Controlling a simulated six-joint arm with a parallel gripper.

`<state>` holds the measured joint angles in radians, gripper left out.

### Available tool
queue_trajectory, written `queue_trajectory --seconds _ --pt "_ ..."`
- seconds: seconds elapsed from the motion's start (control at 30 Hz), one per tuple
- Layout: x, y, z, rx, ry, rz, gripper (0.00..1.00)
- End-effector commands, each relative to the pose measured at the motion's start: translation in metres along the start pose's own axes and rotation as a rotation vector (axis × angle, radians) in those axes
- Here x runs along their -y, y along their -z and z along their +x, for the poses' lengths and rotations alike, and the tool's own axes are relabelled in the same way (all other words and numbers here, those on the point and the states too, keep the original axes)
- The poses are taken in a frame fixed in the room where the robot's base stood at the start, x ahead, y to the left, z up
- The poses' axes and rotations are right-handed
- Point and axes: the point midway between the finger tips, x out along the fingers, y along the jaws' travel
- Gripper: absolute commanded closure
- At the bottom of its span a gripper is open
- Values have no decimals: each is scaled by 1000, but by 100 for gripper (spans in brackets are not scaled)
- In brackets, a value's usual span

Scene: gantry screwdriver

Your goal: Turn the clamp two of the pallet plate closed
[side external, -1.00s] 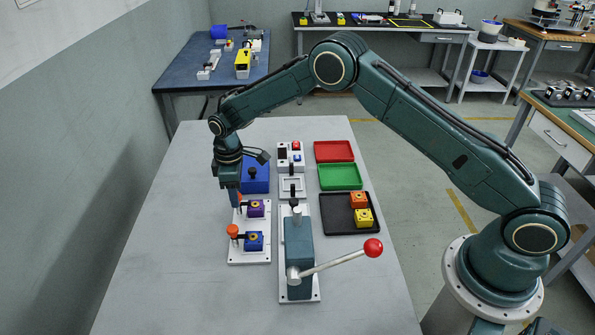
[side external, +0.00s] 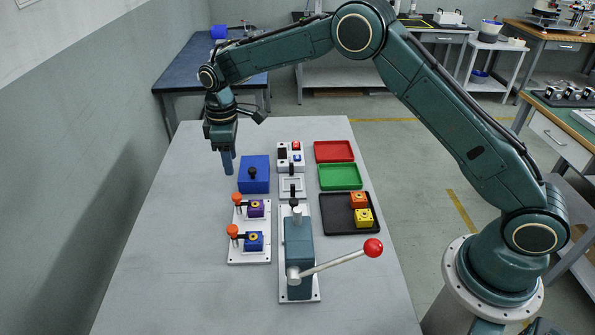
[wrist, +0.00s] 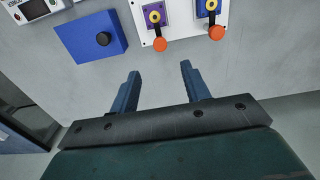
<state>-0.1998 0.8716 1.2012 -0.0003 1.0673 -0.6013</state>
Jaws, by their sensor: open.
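The white pallet plate (side external: 238,259) lies on the grey table and carries a purple block (side external: 256,209) and a blue block (side external: 254,242). Beside each block is a clamp with an orange knob, the upper (side external: 236,197) by the purple block and the lower (side external: 233,231) by the blue block. In the wrist view both dark clamp arms run from the orange knobs (wrist: 160,44) (wrist: 217,32) toward their blocks. Which clamp is number two is not marked. My gripper (side external: 228,171) is open and empty, above the table, apart from the plate; its fingers show in the wrist view (wrist: 160,70).
A blue box (side external: 262,184) with a black knob stands just beyond the plate, close to my gripper. A lever press (side external: 298,245) with a red-balled handle stands right of the plate. Red, green and black trays lie farther right. The table's left side is clear.

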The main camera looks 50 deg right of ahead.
Motion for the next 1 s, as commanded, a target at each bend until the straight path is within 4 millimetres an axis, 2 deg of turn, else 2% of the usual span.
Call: queue_trajectory --seconds 0.03,0.2,0.77,0.87,1.0 --pt "0 0 -8 -2 -1 0 53" --pt "0 0 -23 0 0 0 53" --pt "0 -1 -31 -2 -1 2 53" --pt "0 -4 -37 -6 -4 11 53" --pt "2 -13 -55 -20 -14 36 53"
